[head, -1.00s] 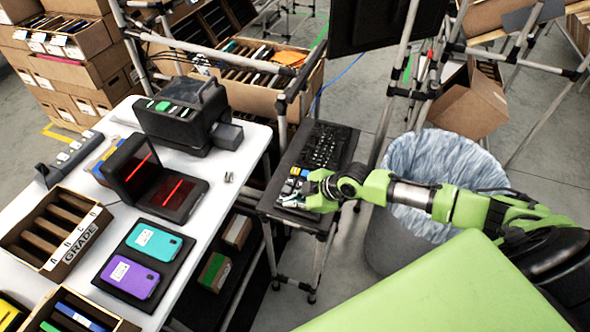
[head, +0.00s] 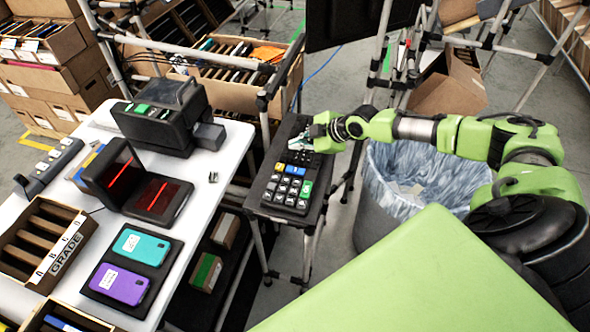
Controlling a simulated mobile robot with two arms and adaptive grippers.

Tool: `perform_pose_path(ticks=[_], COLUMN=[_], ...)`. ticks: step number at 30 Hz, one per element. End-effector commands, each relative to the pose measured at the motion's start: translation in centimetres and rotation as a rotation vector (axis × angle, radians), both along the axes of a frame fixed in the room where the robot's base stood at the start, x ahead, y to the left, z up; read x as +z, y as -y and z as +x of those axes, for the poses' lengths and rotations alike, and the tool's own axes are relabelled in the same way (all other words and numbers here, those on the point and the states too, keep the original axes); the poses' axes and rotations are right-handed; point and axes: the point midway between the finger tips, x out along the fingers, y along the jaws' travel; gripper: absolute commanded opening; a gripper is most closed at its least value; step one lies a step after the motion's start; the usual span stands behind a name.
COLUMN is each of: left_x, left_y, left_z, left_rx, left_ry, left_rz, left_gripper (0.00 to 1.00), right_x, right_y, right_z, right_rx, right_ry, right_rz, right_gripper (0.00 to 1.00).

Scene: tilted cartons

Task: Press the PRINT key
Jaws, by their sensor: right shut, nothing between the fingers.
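A dark keypad (head: 286,190) with white, yellow, blue and green keys lies at the near end of a small black stand. Its green key (head: 306,188) is at the right side. The key labels are too small to read, so I cannot tell which one is PRINT. My right gripper (head: 304,144) is shut and empty. It is beyond the colored keys, over the far part of the stand, and hides part of the keyboard there. I cannot tell whether it touches anything. My left gripper is not in view.
A black label-printer-like device (head: 165,125) with green buttons stands on the white table (head: 215,170). A scanner with red lines (head: 150,198), two phones on a dark mat (head: 100,283) and a GRADE tray (head: 62,255) are nearby. A lined bin (head: 410,185) is right of the stand.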

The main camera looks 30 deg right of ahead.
Motion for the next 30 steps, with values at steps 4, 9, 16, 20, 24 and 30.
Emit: perform_pose_path(ticks=[4,9,16,20,24,30], left_x=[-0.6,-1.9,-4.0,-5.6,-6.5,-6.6], left_y=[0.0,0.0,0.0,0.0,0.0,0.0], left_z=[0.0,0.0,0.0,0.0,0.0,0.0], left_rx=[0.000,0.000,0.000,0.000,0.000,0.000], left_ry=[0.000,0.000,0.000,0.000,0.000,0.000], left_rz=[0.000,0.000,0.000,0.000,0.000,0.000], left_gripper=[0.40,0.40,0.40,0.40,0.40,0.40], right_x=[-0.9,-2.8,-6.2,-7.9,-8.7,-8.8], right_y=[0.0,0.0,0.0,0.0,0.0,0.0], right_z=[0.0,0.0,0.0,0.0,0.0,0.0], right_rx=[0.000,0.000,-0.001,0.000,0.001,0.000], right_ry=[-0.001,-0.002,-0.003,-0.001,-0.001,0.000], right_rz=[0.001,0.000,0.000,0.001,0.000,0.000], right_gripper=[0.00,0.00,0.00,0.00,0.00,0.00])
